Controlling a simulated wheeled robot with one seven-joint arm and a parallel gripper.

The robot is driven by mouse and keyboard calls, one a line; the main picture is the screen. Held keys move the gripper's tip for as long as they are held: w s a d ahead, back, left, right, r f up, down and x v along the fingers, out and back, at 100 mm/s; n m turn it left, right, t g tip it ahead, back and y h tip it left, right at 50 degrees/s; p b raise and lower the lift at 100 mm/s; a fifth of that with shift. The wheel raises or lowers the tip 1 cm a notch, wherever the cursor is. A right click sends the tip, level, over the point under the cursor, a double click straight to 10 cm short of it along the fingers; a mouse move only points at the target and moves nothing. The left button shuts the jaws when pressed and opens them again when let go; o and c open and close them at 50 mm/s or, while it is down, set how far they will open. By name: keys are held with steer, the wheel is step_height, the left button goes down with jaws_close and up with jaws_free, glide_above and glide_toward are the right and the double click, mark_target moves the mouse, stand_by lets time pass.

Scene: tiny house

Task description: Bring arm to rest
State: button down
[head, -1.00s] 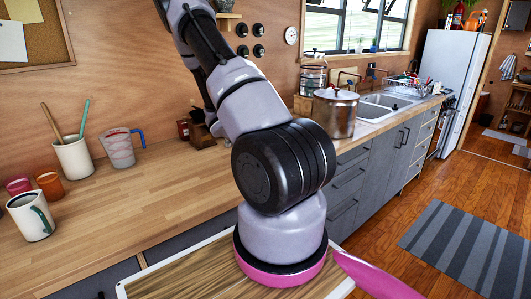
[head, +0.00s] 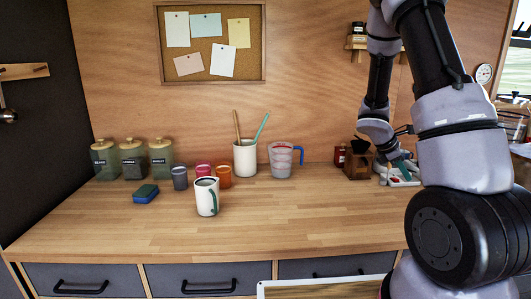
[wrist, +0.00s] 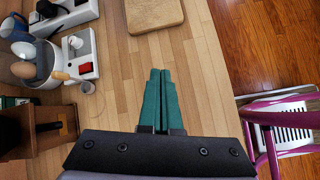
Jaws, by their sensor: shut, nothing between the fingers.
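My arm rises at the right of the head view, with its upper links bent over and pointing down. My gripper (wrist: 159,75) shows in the wrist view with its two green fingers together and nothing between them. It hangs over the wooden counter (wrist: 115,70). In the head view my gripper (head: 404,168) is small and partly hidden behind my own arm, near the right end of the counter.
A cutting board (wrist: 154,12) lies ahead. A pink chair (wrist: 270,120) stands right of the counter. A white mug (head: 205,197) is farther left.

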steer(key=s+a+r+m+t+y, duration=0.3)
steer(key=s+a+r+m+y, duration=0.2)
steer(key=s+a+r+m, duration=0.4)
steer(key=s+a+r+m+t+y, duration=0.4)
steer(key=s+a+r+m, duration=0.5)
steer(key=a+r, duration=0.6)
step_height(320, 180, up, 3)
steer(key=shift+s+r+m+y, duration=0.2)
steer(key=shift+s+m+y, duration=0.15)
steer(key=shift+s, duration=0.6)
